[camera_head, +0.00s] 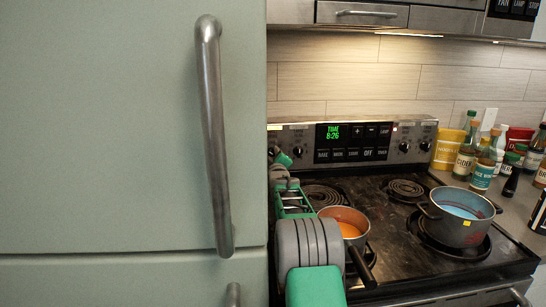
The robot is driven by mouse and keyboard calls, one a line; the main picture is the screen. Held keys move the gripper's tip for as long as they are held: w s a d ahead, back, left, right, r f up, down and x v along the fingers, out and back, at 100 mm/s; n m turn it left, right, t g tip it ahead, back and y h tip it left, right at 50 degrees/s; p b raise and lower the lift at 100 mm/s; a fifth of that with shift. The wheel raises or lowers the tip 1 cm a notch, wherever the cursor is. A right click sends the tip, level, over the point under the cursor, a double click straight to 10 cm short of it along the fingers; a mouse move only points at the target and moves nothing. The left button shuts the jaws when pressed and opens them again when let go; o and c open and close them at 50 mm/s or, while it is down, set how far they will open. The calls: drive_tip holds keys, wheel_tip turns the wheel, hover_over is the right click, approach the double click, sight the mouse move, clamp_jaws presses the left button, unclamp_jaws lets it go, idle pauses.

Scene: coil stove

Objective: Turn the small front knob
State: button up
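The stove's back panel (352,166) carries round dark knobs with light rims. At its left end are a far-left knob (273,152) and a knob (297,152) beside it. At its right end are two more, a right knob (404,146) and a far-right knob (425,146). I cannot tell which is the small front knob. My green and grey arm reaches over the left side of the stove. My gripper (281,160) is close to the two left knobs and partly covers the far-left one. I cannot tell whether it touches a knob. Its fingers are too small and hidden to read.
An orange-filled pan (342,214) sits on the front left burner, right beside my arm. A grey pot (459,228) stands at the front right. The back right coil (405,189) is bare. A tall fridge door (130,120) blocks the left. Bottles (487,165) crowd the right counter.

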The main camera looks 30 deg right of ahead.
clamp_jaws()
idle(0.4)
